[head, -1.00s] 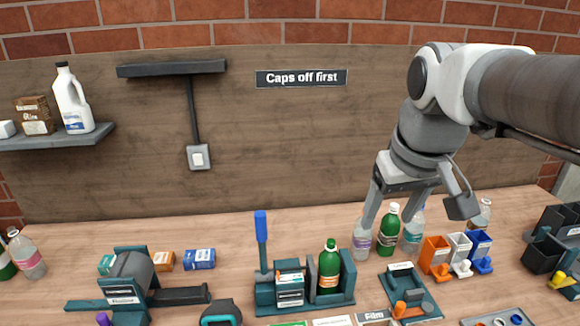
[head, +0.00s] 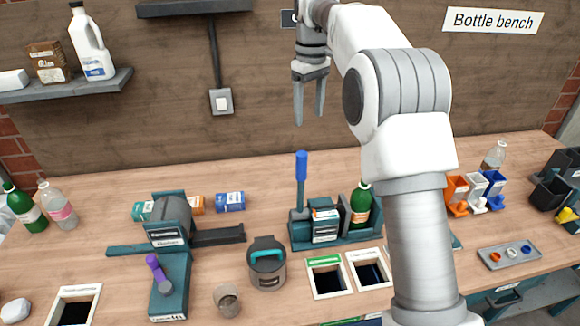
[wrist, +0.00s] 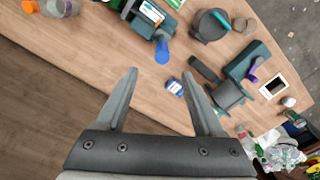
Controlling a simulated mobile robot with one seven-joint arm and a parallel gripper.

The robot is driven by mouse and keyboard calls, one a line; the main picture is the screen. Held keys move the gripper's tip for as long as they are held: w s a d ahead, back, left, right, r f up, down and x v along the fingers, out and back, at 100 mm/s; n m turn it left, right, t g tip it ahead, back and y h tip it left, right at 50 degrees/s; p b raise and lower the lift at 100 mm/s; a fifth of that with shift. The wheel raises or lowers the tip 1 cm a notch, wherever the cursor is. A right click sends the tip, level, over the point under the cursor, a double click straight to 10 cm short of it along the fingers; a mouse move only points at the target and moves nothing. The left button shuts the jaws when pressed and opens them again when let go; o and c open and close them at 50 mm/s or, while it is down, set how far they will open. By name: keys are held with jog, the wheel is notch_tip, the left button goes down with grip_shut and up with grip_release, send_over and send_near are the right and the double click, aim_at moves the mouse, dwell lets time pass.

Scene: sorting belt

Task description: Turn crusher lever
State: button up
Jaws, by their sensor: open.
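The crusher (head: 330,236) is a dark teal unit on the bench, with an upright lever topped by a blue handle (head: 301,166) at its left end. A green bottle (head: 360,205) stands upright in it at the right. My gripper (head: 309,118) is open and empty, pointing down, and in the head view it appears above the blue handle, apart from it. In the wrist view the blue handle (wrist: 162,50) shows end-on beyond my fingertips (wrist: 162,82), between them across the picture. The crusher (wrist: 141,24) lies at the top there.
A teal machine with a grey drum (head: 172,215) and purple-handled base stands to the left. A lidded grey pot (head: 267,268) and bench openings (head: 328,280) lie in front. A dark lamp arm (head: 195,9) juts from the wall. Orange, white and blue holders (head: 480,190) stand right.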

aim_at(301, 169)
jog(key=shift+w+a+f, duration=0.2)
jog(key=shift+a+f, duration=0.2)
jog(key=shift+f, duration=0.1)
jog(key=shift+w+a+f, duration=0.2)
jog(key=shift+a+f, duration=0.15)
jog(key=shift+f, duration=0.1)
notch_tip(301, 169, down, 17)
jog(key=shift+r, duration=0.1)
grip_shut()
dwell(1.1)
